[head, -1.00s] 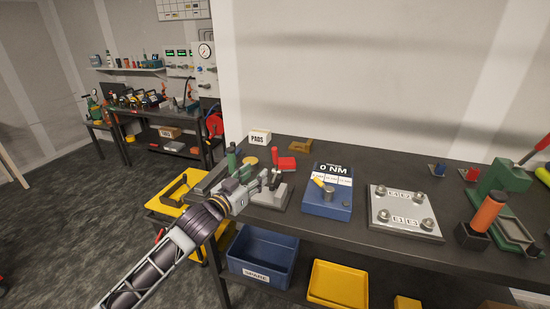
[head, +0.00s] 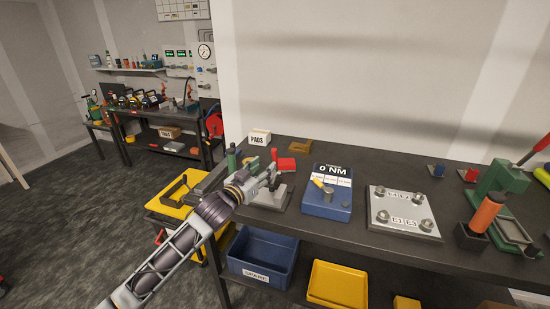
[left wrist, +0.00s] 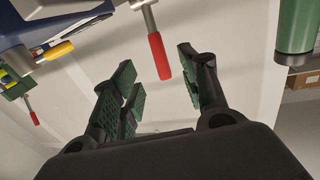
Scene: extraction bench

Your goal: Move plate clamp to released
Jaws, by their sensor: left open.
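The plate clamp (head: 282,193) has a grey base near the left end of the dark bench in the head view. Its red-tipped handle (head: 274,154) stands roughly upright there. In the left wrist view, the red handle grip (left wrist: 158,57) on a metal shaft shows in the gap of my open left gripper (left wrist: 156,68). The fingers stand apart on either side of it, with no visible contact; depth is hard to tell. My right gripper is out of view.
A blue torque tester (head: 326,200) stands just right of the clamp. A steel plate (head: 404,213) lies further right. A blue bin (head: 262,253) is below.

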